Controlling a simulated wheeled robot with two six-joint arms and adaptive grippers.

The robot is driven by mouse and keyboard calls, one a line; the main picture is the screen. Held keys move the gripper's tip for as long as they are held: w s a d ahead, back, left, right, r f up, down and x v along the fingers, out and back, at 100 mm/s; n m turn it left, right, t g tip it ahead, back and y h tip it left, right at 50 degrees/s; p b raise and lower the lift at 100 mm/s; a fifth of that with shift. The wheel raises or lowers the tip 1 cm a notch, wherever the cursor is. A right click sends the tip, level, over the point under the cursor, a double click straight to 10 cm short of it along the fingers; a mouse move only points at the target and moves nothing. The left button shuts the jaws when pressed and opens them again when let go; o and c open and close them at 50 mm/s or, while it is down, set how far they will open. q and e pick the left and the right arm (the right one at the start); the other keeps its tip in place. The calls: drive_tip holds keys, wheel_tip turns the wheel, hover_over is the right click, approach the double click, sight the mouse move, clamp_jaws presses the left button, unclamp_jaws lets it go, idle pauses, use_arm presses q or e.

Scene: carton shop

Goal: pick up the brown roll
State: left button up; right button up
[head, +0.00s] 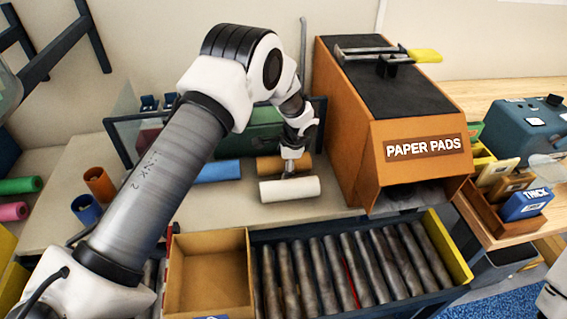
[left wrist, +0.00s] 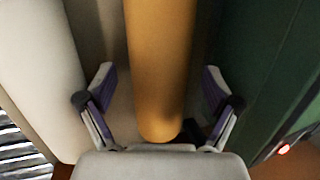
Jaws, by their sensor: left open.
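The brown roll (head: 267,167) lies on the counter behind a white roll (head: 290,189), left of the orange paper pads box. My left gripper (head: 291,168) reaches down over the brown roll and hides part of it. In the left wrist view the brown roll (left wrist: 160,55) runs between the two spread fingers of my left gripper (left wrist: 160,78). The gripper is open, with a finger on either side and a visible gap to each. The white roll (left wrist: 40,75) lies close outside the left finger. My right gripper is out of view.
The paper pads box (head: 350,130) stands close on the right. A green case (head: 250,132) is behind, and also close beside the right finger (left wrist: 262,60). A blue roll (head: 218,171) lies to the left. A roller conveyor (head: 330,270) with an open carton (head: 210,243) is in front.

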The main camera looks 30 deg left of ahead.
use_arm(q)
drive_tip(key=c, duration=1.4)
drive_tip(key=shift+r, duration=0.1)
